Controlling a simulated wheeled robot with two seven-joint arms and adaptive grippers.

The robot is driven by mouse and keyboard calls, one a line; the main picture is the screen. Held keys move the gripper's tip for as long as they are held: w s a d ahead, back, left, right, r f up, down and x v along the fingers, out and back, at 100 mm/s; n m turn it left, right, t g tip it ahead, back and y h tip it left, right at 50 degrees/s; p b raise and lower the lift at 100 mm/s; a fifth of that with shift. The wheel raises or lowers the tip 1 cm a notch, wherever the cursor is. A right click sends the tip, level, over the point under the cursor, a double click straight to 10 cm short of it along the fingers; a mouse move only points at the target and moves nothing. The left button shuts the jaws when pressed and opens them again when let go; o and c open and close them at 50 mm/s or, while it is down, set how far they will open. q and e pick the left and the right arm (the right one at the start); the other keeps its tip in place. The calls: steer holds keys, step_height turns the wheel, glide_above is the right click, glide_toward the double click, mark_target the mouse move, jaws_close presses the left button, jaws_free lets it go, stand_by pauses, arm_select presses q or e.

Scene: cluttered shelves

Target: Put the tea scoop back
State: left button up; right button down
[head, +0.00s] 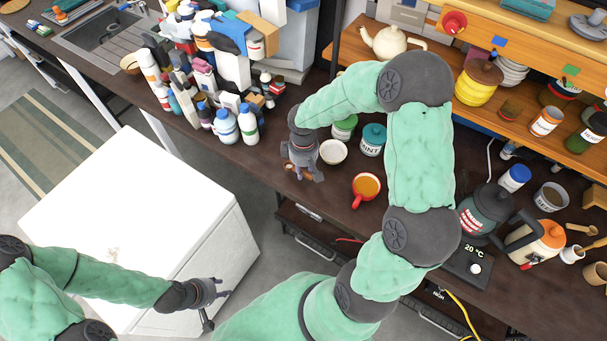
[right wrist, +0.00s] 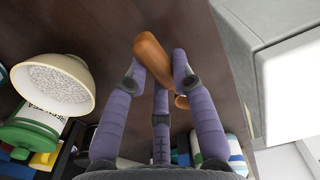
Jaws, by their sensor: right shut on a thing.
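The tea scoop (right wrist: 151,57), a brown wooden piece, is held between the purple-grey fingers of my right gripper (right wrist: 158,70) in the right wrist view. In the head view my right gripper (head: 303,172) points down near the front edge of the dark counter, left of the white bowl, and mostly hides the scoop. A green-lidded jar (head: 345,127) and a teal-lidded jar marked MINT (head: 372,139) stand behind the bowl. My left gripper (head: 212,306) is empty, low beside the white box-shaped unit, with its fingers apart.
The white bowl (head: 333,152) holds pale grains in the right wrist view (right wrist: 62,85). An orange mug (head: 366,188) stands near the front edge. Crowded bottles (head: 225,126) stand to the left. A kettle (head: 485,215) and orange-lidded pot (head: 535,240) are right. My right arm covers part of the counter.

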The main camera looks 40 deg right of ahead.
mark_target(303, 180)
steer(key=shift+f+b, duration=0.3)
steer(key=shift+f, duration=1.1)
steer(key=shift+f, duration=0.1)
steer(key=shift+f, duration=0.15)
steer(key=c, duration=1)
jaws_free()
steer(key=shift+c, duration=0.2)
